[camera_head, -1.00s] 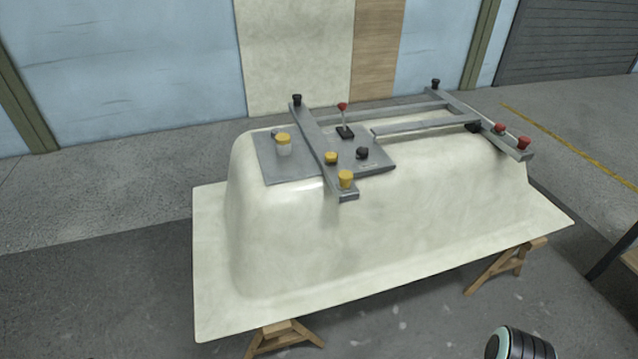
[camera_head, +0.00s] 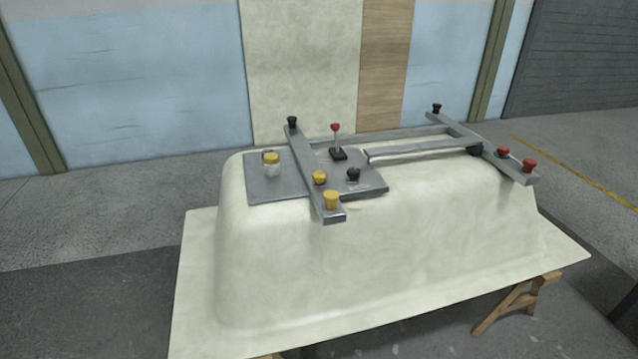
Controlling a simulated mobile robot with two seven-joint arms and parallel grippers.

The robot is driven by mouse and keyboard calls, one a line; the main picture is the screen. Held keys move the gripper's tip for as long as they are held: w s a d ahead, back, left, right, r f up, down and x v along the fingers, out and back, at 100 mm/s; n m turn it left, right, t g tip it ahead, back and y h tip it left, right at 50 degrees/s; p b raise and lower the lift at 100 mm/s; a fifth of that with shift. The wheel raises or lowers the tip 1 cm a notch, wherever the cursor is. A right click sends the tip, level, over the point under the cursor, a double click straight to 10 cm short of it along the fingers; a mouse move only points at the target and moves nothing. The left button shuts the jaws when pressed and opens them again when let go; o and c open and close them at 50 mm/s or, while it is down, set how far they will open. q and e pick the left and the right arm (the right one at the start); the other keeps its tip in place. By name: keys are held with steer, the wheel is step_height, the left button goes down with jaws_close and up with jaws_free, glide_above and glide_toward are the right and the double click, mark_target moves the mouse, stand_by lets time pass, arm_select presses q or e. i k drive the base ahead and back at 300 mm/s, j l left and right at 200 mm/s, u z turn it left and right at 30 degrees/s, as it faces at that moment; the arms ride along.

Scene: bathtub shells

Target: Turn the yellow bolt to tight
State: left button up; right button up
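Several yellow-topped parts sit on the metal frame on the upturned bathtub shell (camera_head: 400,240). One yellow knob (camera_head: 332,197) is at the near end of the left crossbar (camera_head: 306,160). A smaller yellow knob (camera_head: 319,177) is just behind it on the same bar. A yellow cap on a pale cylinder (camera_head: 271,161) stands on the grey plate (camera_head: 258,186) to the left. I cannot tell which of these is the bolt, or how tight any is. Neither of my grippers shows in the head view.
A red-topped lever (camera_head: 336,138) and a black knob (camera_head: 353,174) stand on the plate. Red knobs (camera_head: 529,165) and black knobs sit on the right crossbar (camera_head: 480,145). Wooden trestles (camera_head: 515,301) hold the shell. The floor to the left is clear.

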mark_target(319, 177)
steer(key=i+l, duration=0.15)
steer(key=l, duration=0.2)
steer(key=i+l+u, duration=0.1)
steer(key=i+l, duration=0.25)
steer(key=l, duration=0.3)
steer(key=i+l+u, duration=0.1)
steer(key=l, duration=0.25)
steer(key=i+l, duration=0.2)
steer(key=l, duration=0.15)
